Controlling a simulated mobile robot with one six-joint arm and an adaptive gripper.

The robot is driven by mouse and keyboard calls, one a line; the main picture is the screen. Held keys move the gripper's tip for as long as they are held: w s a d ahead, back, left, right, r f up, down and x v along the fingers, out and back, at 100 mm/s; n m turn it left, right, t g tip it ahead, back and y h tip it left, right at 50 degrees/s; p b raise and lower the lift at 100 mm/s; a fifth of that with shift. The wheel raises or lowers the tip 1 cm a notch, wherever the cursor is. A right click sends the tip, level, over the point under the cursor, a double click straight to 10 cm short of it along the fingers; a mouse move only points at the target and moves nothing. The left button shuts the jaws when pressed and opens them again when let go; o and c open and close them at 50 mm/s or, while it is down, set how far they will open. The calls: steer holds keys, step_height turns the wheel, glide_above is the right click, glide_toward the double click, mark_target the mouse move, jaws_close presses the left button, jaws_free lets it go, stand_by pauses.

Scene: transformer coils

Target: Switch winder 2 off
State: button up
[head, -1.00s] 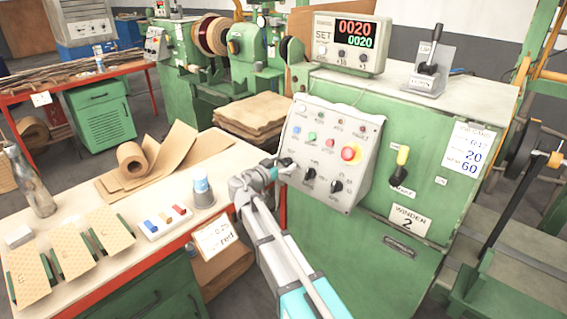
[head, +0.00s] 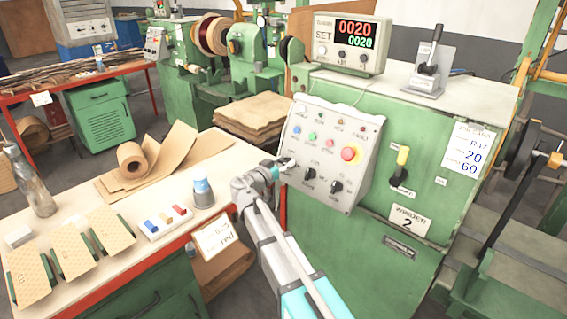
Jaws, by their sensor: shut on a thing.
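Winder 2 is the green machine (head: 385,254) at centre right, with a "WINDER 2" plate (head: 410,222) on its front. My gripper (head: 284,164) is at the panel's lower left, shut on the left knob of that row. My gripper hides most of this knob, so its setting cannot be read.
The counter display (head: 346,42) on top is lit and shows 0020 twice. A black lever on a grey stand (head: 429,72) is at right. The workbench (head: 172,229) at left holds a paper roll (head: 132,157), a bottle (head: 30,181) and coloured blocks (head: 166,218).

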steer(key=n+y, duration=0.1)
steer(key=n, duration=0.1)
steer(key=n+y+p, duration=0.1)
steer(key=n, duration=0.2)
steer(key=shift+r+t+y, duration=0.1)
steer(key=shift+t+y, duration=0.2)
steer(key=shift+t, duration=0.1)
steer(key=n+y, duration=0.1)
steer(key=n, duration=0.1)
steer(key=n+p, duration=0.1)
steer(key=n, duration=0.2)
steer(key=shift+y, duration=0.4)
steer(key=n+y+p, duration=0.1)
steer(key=n, duration=0.1)
steer(key=n+g+p, duration=0.1)
steer(key=n, duration=0.2)
steer(key=shift+w+y+p, duration=0.1)
steer(key=shift+y+p, duration=0.25)
steer(key=shift+y, duration=0.05)
steer(key=shift+n+g+y+p, duration=0.45)
steer(key=shift+n+p, duration=0.3)
steer(key=shift+n, duration=1.15)
steer(key=o, duration=1.2)
steer(key=shift+c, duration=0.2)
steer(key=shift+f+m+b, duration=0.25)
steer(key=shift+m+b, duration=0.05)
